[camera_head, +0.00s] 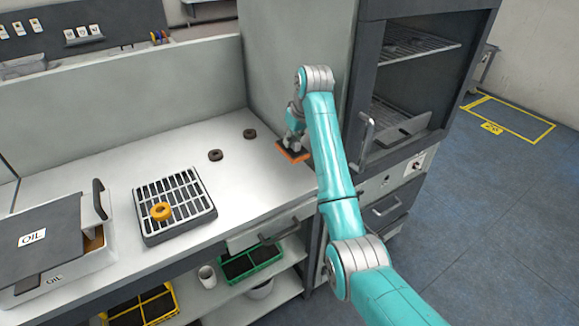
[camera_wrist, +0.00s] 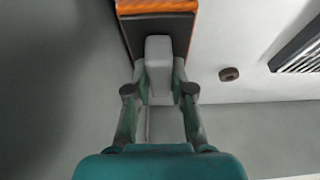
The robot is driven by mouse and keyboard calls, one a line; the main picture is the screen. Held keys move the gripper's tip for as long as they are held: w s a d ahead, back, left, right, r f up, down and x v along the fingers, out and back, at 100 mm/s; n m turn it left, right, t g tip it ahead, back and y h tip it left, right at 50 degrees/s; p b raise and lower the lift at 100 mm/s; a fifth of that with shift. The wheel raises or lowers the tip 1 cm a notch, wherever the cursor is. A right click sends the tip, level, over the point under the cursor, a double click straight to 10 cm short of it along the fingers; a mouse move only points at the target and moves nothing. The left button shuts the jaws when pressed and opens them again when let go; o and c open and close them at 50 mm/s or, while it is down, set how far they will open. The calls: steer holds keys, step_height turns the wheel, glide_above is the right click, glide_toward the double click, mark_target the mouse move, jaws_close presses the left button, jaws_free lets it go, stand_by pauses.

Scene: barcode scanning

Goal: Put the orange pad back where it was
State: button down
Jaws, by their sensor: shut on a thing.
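The orange pad (camera_head: 293,154) is at the right end of the white counter, beside the tall oven cabinet. It is a flat rectangle with an orange edge and a dark upper face. My gripper (camera_head: 294,141) is above it, pointing down. In the wrist view the pad's orange edge (camera_wrist: 157,6) shows at the top. My gripper's fingers (camera_wrist: 159,68) are shut on either side of a grey block that stands on the pad's dark face. I cannot tell whether the pad touches the counter or hangs just above it.
Two dark rings (camera_head: 215,155) (camera_head: 250,133) lie left of the pad. A black rack (camera_head: 176,229) holds an orange ring (camera_head: 161,211). An oil box (camera_head: 45,245) stands at the far left. The oven cabinet (camera_head: 297,60) rises close behind and right of my gripper.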

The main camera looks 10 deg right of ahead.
mark_target(299, 146)
step_height(299, 146, down, 8)
steer(key=shift+f, duration=0.2)
stand_by(0.3)
steer(key=c, duration=1)
jaws_free()
steer(key=shift+f, duration=0.1)
steer(key=v, duration=1.2)
